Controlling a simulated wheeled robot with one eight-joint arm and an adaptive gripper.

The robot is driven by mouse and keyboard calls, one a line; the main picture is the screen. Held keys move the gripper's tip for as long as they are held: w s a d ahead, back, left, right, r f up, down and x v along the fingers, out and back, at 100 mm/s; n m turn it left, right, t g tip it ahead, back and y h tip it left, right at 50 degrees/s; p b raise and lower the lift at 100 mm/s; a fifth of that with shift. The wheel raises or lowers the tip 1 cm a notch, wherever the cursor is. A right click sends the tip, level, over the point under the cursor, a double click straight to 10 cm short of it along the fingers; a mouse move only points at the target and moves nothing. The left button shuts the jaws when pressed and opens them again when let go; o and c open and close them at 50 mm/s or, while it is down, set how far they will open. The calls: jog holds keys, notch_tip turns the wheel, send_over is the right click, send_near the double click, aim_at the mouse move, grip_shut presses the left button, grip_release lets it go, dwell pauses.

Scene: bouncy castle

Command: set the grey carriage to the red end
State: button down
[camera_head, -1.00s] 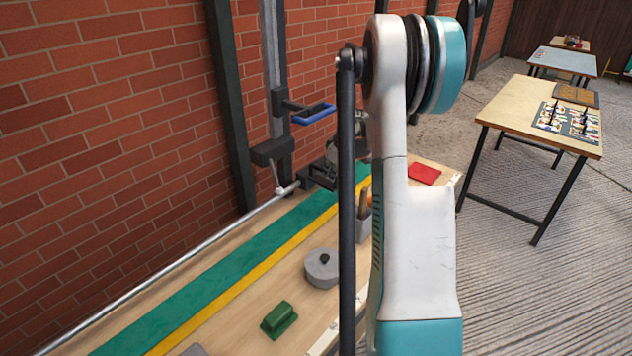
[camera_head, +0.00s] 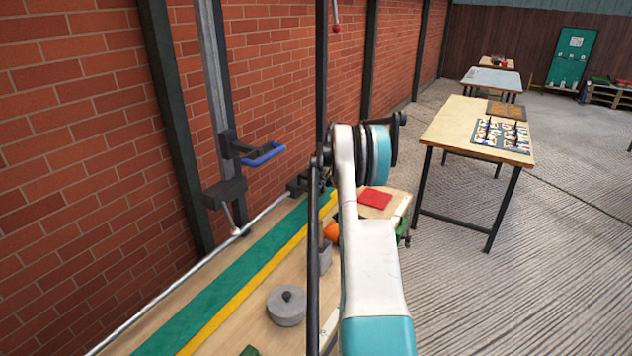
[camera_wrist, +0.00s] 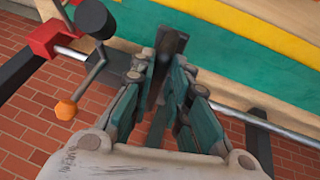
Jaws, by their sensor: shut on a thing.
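In the wrist view, my gripper (camera_wrist: 168,66) is shut on a dark grey upright piece, which looks like part of the grey carriage (camera_wrist: 172,42). The fingers hide its lower part. A silver rail (camera_wrist: 232,112) runs behind the fingers, from upper left to lower right. A red block (camera_wrist: 44,38) sits around the rail at its left end, apart from my gripper. In the head view, the rail (camera_head: 190,278) runs along the wall side of the bench, and my gripper is hidden behind my arm.
A black crank (camera_wrist: 95,20) with an orange knob (camera_wrist: 66,110) stands near the red block. On the bench are a grey lidded pot (camera_head: 286,308), an orange ball (camera_head: 331,231) and a red cloth (camera_head: 375,199). A blue handle (camera_head: 263,154) juts from a wall post.

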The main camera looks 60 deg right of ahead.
jog(key=shift+d+r, duration=0.1)
jog(key=shift+d, duration=0.15)
jog(key=c, duration=1.6)
grip_release()
jog(key=shift+o, duration=0.2)
jog(key=shift+d, duration=0.15)
jog(key=v, duration=1.2)
